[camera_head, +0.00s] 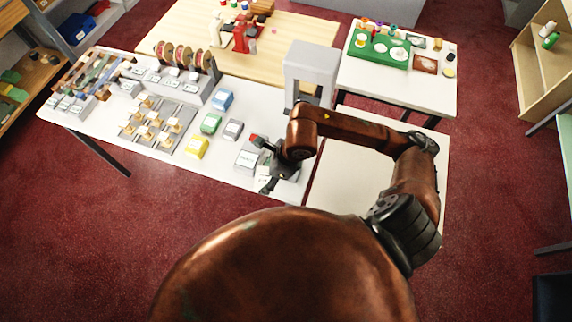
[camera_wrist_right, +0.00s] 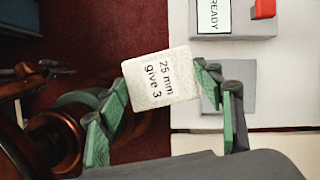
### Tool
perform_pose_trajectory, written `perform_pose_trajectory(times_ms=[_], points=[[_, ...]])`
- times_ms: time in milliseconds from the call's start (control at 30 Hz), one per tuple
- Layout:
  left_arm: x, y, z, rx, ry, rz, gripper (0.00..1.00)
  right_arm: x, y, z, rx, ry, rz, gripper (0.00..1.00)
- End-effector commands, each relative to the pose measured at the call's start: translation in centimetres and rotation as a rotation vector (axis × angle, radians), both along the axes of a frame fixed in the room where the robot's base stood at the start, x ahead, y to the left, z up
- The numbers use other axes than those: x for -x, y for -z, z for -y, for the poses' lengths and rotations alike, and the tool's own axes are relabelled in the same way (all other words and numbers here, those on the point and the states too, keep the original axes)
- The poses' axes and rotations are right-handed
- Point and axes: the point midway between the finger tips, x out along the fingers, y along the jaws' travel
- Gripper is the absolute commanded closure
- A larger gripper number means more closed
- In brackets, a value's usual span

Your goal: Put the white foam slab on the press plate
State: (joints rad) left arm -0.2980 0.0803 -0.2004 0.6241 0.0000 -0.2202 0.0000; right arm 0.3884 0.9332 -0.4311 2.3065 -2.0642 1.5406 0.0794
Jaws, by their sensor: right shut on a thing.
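The white foam slab (camera_wrist_right: 160,79), labelled "25 mm give 3", is pinched between the green-padded fingers of my right gripper (camera_wrist_right: 162,105). In the right wrist view the slab is tilted, with much of it seen against the red floor and its right end over the counter's edge. A flat grey square (camera_wrist_right: 240,84), which looks like the press plate, lies just right of the slab, partly hidden behind a finger. In the head view my right gripper (camera_head: 268,166) is at the counter's front edge; the slab is hard to make out there.
A grey box marked READY (camera_head: 247,158) with a red button stands beside the gripper. Blue, green, grey and yellow (camera_head: 197,147) blocks stand left of it. A tall grey frame (camera_head: 310,70) rises behind my right arm. A bare pale tabletop (camera_head: 345,180) lies right.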

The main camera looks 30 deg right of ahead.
Motion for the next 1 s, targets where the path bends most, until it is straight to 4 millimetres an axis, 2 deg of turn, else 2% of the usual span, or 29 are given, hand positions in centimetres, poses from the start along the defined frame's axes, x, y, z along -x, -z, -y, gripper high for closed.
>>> perform_pose_trajectory(times_ms=[100,300,367,700,833,1000], points=[[0.1,0.1,0.0,0.000,0.000,-0.001,0.60,0.1,-0.3,-0.2,-0.001,0.121,0.001,0.59],[0.2,0.1,-0.1,0.000,-0.001,-0.003,0.60,-0.2,-0.1,0.4,0.002,0.219,-0.005,0.59],[0.3,0.0,-0.1,0.000,-0.001,-0.004,0.60,-0.6,0.3,1.2,0.002,0.226,-0.006,0.59],[0.3,-0.7,-0.1,0.000,-0.001,-0.004,0.60,-4.4,3.7,8.1,0.003,0.227,-0.008,0.59],[0.4,-0.7,-0.1,0.000,-0.002,-0.005,0.60,-5.3,6.3,9.6,0.000,0.222,-0.009,0.59],[0.4,-0.8,-0.1,0.000,-0.002,-0.005,0.60,-6.2,8.2,11.0,0.000,0.220,-0.006,0.59]])
